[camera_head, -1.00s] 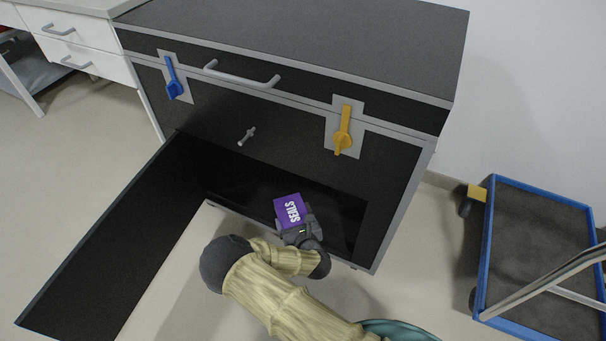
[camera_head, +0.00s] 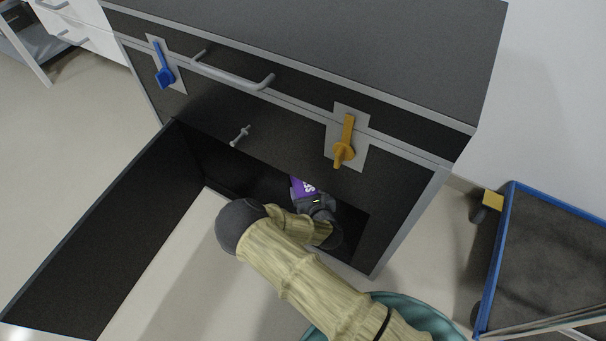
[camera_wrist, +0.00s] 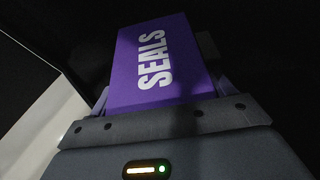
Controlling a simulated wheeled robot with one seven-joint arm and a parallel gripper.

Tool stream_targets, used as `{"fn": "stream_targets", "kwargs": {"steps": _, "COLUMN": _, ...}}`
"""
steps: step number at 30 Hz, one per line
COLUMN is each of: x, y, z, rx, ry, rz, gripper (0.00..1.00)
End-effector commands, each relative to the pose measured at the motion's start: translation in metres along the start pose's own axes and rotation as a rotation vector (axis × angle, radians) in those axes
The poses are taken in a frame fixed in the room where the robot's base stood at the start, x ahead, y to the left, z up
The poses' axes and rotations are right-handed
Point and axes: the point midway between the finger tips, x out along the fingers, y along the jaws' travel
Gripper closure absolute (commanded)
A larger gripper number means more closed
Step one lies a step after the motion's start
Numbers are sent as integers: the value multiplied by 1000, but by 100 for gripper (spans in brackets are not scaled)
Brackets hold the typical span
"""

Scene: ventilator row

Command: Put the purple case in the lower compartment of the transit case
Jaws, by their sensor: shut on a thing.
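The purple case (camera_head: 301,187), lettered "SEALS", is held in my gripper (camera_head: 311,197) at the opening of the lower compartment (camera_head: 236,170) of the black transit case (camera_head: 270,140). In the wrist view the purple case (camera_wrist: 160,62) lies between the two fingers of my gripper (camera_wrist: 158,85), which is shut on it. In the head view most of the purple case is hidden under the compartment's upper edge. The lower compartment's door (camera_head: 95,235) stands open to the left. I cannot tell whether the case touches the compartment floor.
A blue latch (camera_head: 164,68), a yellow latch (camera_head: 345,145) and a grey handle (camera_head: 232,75) are on the transit case's front. A blue-edged cart (camera_head: 545,260) stands at the right. White drawers (camera_head: 75,30) are at the back left.

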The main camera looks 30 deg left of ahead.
Motion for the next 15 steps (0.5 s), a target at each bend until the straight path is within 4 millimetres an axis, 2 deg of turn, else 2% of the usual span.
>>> {"fn": "stream_targets", "kwargs": {"steps": 5, "x": 4, "y": 0, "z": -9, "rx": 0, "ry": -1, "rz": 0, "gripper": 46}}
{"fn": "stream_targets", "kwargs": {"steps": 12, "x": 21, "y": 0, "z": -49, "rx": 2, "ry": -2, "rz": 0, "gripper": 46}}
{"fn": "stream_targets", "kwargs": {"steps": 15, "x": 24, "y": 0, "z": -58, "rx": 1, "ry": -3, "rz": 0, "gripper": 46}}
